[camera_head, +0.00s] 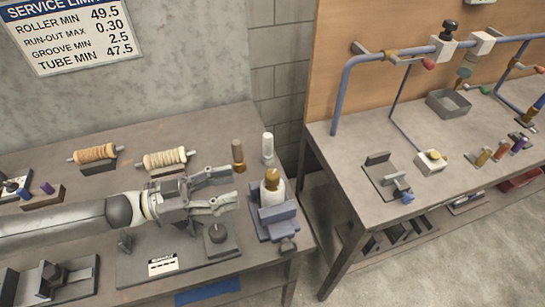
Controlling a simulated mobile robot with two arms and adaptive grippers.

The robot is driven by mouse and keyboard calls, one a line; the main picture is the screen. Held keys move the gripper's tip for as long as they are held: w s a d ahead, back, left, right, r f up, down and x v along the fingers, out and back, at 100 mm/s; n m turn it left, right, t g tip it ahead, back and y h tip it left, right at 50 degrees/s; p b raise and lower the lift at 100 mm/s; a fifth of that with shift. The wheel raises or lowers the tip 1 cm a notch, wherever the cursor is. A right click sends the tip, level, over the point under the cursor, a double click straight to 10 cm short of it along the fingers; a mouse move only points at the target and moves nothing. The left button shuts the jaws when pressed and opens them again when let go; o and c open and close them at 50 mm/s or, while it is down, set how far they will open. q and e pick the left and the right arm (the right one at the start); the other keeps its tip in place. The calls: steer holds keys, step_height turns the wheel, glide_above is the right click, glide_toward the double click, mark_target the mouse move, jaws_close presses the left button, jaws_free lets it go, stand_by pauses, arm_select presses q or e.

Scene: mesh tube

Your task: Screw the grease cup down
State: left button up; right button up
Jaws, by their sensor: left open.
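My left gripper (232,188) is open and empty above the left bench, its fingers pointing right. Just right of its fingertips, apart from them, a white upright body (272,195) with a domed brass-coloured top (272,175) stands in a blue-grey block holder (275,224). The brass top may be the grease cup; I cannot tell for certain, nor how far down it sits. My right gripper is not in view.
A brown-topped bottle (238,158) and a white bottle (267,150) stand behind the holder. Two ribbed rollers (95,153) (165,159) lie at the back of the bench. A right bench (340,165) carries blue pipework (345,85) and fixtures, with a floor gap between benches.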

mark_target(273, 173)
arm_select(q)
steer(key=x, duration=0.1)
steer(key=p+x, duration=0.1)
steer(key=x, duration=0.2)
steer(key=shift+w+d+r+p, duration=0.1)
steer(key=shift+d+r+p, duration=0.25)
steer(key=shift+d+p, duration=0.05)
steer(key=x, duration=0.2)
steer(key=p+x, duration=0.1)
steer(key=x, duration=0.2)
steer(key=shift+w+f, duration=0.1)
steer(key=shift+f, duration=0.15)
steer(key=shift+w+d+f+p, duration=0.15)
steer(key=shift+d+p, duration=0.2)
steer(key=shift+d, duration=0.2)
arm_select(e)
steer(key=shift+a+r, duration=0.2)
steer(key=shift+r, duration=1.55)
arm_select(q)
steer(key=shift+c, duration=0.2)
steer(key=c, duration=1)
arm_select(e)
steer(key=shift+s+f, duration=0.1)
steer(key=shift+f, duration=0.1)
